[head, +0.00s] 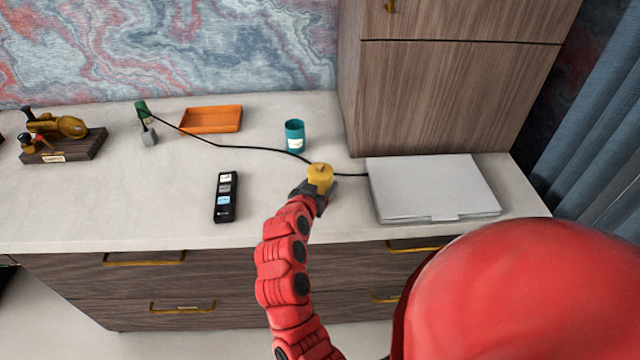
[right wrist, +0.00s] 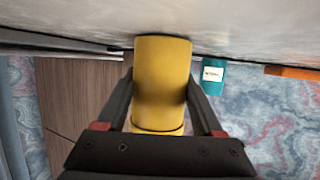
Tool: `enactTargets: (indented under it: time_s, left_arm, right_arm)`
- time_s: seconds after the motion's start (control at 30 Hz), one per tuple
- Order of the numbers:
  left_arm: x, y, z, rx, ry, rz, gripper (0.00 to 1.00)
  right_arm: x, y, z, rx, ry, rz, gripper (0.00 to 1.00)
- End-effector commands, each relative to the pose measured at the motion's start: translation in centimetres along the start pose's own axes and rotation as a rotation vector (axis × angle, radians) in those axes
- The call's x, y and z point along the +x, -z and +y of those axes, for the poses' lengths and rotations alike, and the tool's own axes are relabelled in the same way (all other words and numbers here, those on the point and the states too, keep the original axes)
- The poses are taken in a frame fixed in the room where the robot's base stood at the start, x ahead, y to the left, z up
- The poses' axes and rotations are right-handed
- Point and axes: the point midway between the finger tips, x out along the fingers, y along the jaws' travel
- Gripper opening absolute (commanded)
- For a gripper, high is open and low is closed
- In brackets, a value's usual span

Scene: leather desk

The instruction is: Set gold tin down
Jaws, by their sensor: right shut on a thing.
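The gold tin (head: 320,176) is a small yellow cylinder with a knob on its lid, upright at the desk's middle right. My right gripper (head: 318,193) is shut on it from the front. In the right wrist view, which is upside down, the tin (right wrist: 162,75) sits between the two fingers of my right gripper (right wrist: 160,95). Its base is at or very near the pale desk top (right wrist: 250,35); I cannot tell if it touches. My left gripper is not in view.
A closed silver laptop (head: 430,187) lies right of the tin, and a black cable (head: 240,147) runs behind it. A teal cup (head: 294,137) and an orange tray (head: 211,120) stand farther back. A black remote (head: 226,198) lies left. Clear desk separates remote and tin.

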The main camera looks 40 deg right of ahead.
Motion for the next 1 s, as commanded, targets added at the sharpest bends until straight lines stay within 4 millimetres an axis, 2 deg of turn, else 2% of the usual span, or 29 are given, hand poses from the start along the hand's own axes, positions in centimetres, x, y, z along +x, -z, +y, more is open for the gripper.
enactTargets:
  time_s: [0.3, 0.33, 0.47, 0.5, 0.73, 0.87, 1.0]
  left_arm:
    - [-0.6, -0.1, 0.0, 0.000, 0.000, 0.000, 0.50]
    - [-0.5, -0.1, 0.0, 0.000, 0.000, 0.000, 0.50]
    - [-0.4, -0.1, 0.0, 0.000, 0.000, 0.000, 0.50]
    - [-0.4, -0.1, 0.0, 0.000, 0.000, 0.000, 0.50]
    - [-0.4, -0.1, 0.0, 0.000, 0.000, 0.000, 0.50]
    - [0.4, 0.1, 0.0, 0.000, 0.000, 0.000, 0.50]
    - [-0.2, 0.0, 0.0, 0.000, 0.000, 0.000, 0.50]
  right_arm:
    - [0.1, -0.3, 0.0, 0.001, 0.001, 0.002, 0.14]
    - [0.1, -0.2, 0.0, 0.001, 0.001, 0.001, 0.72]
    - [0.1, -0.2, 0.0, 0.001, 0.001, 0.001, 0.96]
    - [0.1, -0.2, 0.0, 0.001, 0.001, 0.001, 0.99]
    - [0.1, -0.2, 0.0, 0.001, 0.001, 0.001, 0.99]
    - [-0.2, 0.4, 0.0, 0.001, 0.000, 0.001, 0.99]
    - [-2.2, 0.0, -0.3, -0.001, 0.007, 0.003, 0.99]
